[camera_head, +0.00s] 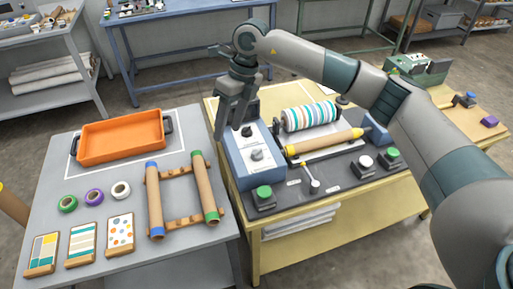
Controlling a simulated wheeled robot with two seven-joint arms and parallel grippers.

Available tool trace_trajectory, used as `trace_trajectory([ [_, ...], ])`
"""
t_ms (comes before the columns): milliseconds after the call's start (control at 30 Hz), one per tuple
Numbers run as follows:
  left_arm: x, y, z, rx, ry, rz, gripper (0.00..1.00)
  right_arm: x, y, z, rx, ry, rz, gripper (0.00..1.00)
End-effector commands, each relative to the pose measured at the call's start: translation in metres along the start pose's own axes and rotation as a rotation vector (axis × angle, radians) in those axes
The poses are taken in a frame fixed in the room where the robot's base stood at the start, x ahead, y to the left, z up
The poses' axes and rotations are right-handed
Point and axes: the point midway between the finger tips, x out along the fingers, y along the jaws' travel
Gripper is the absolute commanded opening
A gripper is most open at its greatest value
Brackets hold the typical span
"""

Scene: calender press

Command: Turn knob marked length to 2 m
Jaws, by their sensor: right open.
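The blue-sided control box (262,181) stands on the left part of the press on the yellow table. Its pale top carries a dark knob (246,131) at the back and a grey knob (257,154) nearer the front. Their markings are too small to read, so I cannot tell which one is marked length or where it points. My right gripper (231,130) hangs fingers down, open and empty, over the box's back left corner, just left of the dark knob. Contact with the knob cannot be made out. My left gripper is not in view.
A striped roll (310,117) and a brown tube (325,142) lie right of the box. The grey table (110,197) at left holds an orange tray (121,138), tape rolls and a tube rack.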

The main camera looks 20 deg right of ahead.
Motion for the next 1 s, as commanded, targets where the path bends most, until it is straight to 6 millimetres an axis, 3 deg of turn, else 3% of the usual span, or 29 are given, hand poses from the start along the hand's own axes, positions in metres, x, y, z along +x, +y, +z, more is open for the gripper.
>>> trace_trajectory([
  [33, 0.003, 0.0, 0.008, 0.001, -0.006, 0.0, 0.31, -0.016, -0.022, -0.005, 0.021, 0.032, -0.077, 0.5],
  [100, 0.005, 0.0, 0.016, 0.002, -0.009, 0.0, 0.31, -0.033, -0.045, -0.013, 0.048, 0.075, -0.162, 0.5],
  [233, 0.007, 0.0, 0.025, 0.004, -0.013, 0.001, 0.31, -0.052, -0.068, -0.023, 0.083, 0.121, -0.249, 0.5],
  [700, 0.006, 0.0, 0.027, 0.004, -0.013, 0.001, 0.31, -0.056, -0.073, -0.026, 0.092, 0.133, -0.27, 0.5],
  [1000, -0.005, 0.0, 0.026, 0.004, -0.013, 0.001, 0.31, -0.037, -0.078, -0.029, 0.092, 0.135, -0.267, 0.5],
])
